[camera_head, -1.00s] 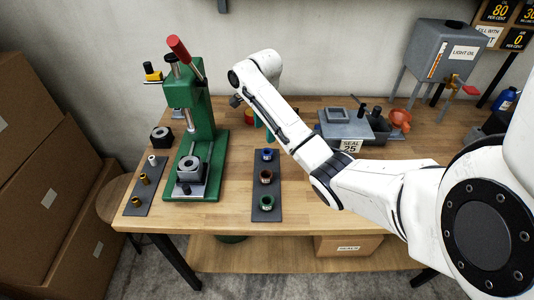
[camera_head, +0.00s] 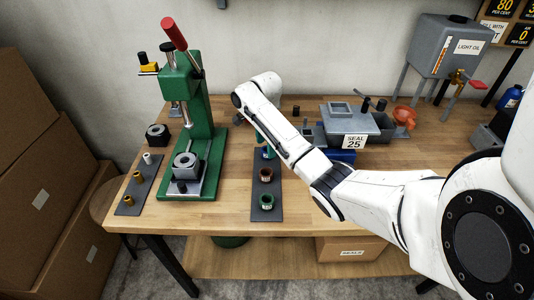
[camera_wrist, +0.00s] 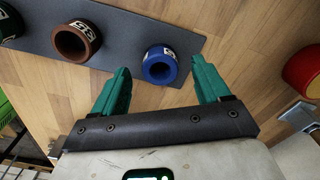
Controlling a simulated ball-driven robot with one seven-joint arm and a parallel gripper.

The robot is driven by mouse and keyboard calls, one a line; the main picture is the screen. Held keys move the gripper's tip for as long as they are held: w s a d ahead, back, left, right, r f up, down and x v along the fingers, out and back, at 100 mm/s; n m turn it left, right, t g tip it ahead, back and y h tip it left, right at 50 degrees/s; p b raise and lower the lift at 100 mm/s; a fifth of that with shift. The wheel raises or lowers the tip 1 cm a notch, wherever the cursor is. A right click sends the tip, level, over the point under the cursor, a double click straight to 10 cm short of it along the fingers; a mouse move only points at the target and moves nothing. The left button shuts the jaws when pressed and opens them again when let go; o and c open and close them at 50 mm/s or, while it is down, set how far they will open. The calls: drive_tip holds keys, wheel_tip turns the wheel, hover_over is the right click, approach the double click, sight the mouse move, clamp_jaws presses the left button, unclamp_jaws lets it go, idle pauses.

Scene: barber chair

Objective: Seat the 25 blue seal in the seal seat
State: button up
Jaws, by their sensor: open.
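The blue seal (camera_wrist: 160,66) is a short ring at the end of a dark strip (camera_wrist: 110,30). In the head view, the blue seal (camera_head: 268,154) is partly covered by my gripper. My gripper (camera_wrist: 160,72) is open and empty, its teal fingers on either side of the blue seal in the wrist view. A grey block with a round bore (camera_head: 186,164) sits on the green press base. A grey fixture (camera_head: 348,122) with a square opening stands behind a "SEAL 25" sign (camera_head: 354,142). Neither is labelled as the seat.
A brown seal (camera_head: 266,174) and a green seal (camera_head: 267,200) stand on the same strip. The green press (camera_head: 190,105) rises to the left. A red-orange funnel (camera_head: 404,116) and a light oil tank (camera_head: 446,45) are at the right. Bare wood lies right of the strip.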

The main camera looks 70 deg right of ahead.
drive_tip(key=shift+f, duration=0.75)
drive_tip(key=shift+c, duration=0.2)
drive_tip(key=c, duration=1.1)
